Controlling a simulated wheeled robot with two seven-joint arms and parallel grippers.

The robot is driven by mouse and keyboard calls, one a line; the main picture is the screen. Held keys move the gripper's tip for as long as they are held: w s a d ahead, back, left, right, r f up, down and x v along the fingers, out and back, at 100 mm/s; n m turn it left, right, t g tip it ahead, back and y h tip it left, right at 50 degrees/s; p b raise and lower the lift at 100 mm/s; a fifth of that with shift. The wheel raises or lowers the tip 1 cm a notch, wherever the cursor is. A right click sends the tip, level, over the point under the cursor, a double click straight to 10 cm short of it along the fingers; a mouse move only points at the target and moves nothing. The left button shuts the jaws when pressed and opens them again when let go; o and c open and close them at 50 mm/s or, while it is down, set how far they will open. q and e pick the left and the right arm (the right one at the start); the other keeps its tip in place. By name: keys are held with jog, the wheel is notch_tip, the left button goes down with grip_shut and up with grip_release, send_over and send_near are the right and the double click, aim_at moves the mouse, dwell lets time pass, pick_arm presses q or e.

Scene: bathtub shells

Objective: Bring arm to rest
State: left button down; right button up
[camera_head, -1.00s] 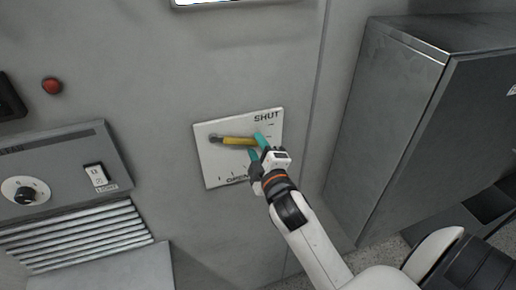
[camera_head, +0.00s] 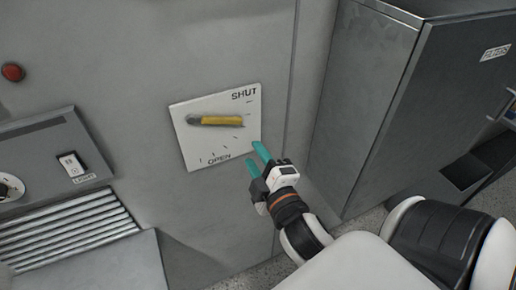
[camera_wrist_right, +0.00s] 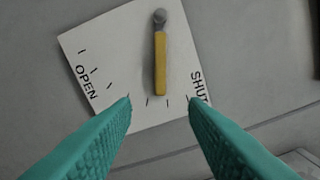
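My right gripper (camera_head: 257,156) is open and empty, with two teal fingers, just below and right of the valve plate in the head view. The fingers also show wide apart in the right wrist view (camera_wrist_right: 160,108). The yellow lever (camera_head: 220,121) sits on a white plate (camera_head: 190,151) marked SHUT and OPEN. In the wrist view the lever (camera_wrist_right: 160,65) lies beyond the fingertips, with clear space between. It points among the tick marks between the two words. My left gripper is not in view.
A grey cabinet (camera_head: 385,75) labelled FILTERS stands to the right of the wall panel. At the left are a light switch (camera_head: 72,164), a red button (camera_head: 13,72) and a louvred vent (camera_head: 60,235). Floor shows below the cabinet.

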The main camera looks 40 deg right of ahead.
jog(key=shift+s, duration=0.3)
dwell(0.4)
jog(key=w+a+f+m+g+y+b, duration=0.1)
jog(key=a+f+g+y, duration=0.1)
jog(key=f, duration=1.1)
jog(key=w+a+f+m+g+y+b, duration=0.1)
jog(key=a+f+g, duration=0.15)
jog(key=f, duration=1.05)
jog(key=s+a+f+m+g+y+b, duration=0.1)
jog(key=s+f+g, duration=0.15)
jog(key=f, duration=0.65)
jog(key=s+a+f+m+g, duration=0.1)
jog(key=s+f, duration=0.3)
jog(key=f, duration=0.5)
jog(key=s+d+f+m+g+b, duration=0.3)
jog(key=s+f+g, duration=0.5)
jog(key=s+f, duration=1.5)
jog(key=s+m, duration=0.1)
jog(key=s, duration=0.2)
jog(key=shift+f+m, duration=0.2)
jog(key=shift+m, duration=0.2)
jog(key=shift+d, duration=0.15)
